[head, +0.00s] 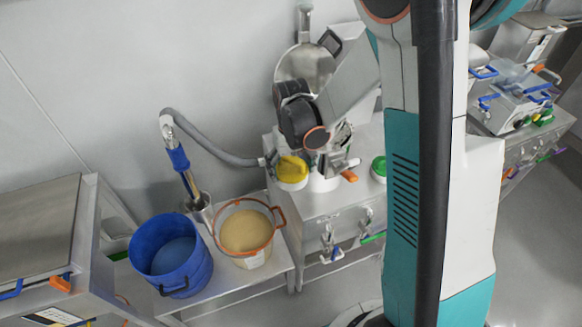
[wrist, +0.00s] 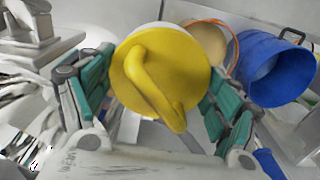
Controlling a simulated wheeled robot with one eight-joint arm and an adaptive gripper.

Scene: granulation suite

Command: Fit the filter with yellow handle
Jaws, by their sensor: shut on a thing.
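The filter with the yellow handle (head: 292,168) has a round yellow top and a white body. In the head view it is at the front left of the steel cabinet top, partly hidden by my gripper. In the wrist view the yellow handle (wrist: 152,80) crosses the disc and fills the middle of the picture. My gripper (wrist: 155,100) is shut on this filter, with teal finger pads on both sides of it. The filter's underside is hidden, so I cannot tell whether it touches anything below.
A green-topped white filter (head: 379,168) and an orange handle (head: 349,175) are to the right on the cabinet (head: 325,212). A blue bucket (head: 170,255) and an orange-rimmed bucket of pale powder (head: 247,230) stand on the lower shelf at left. A grey hose (head: 215,145) runs behind.

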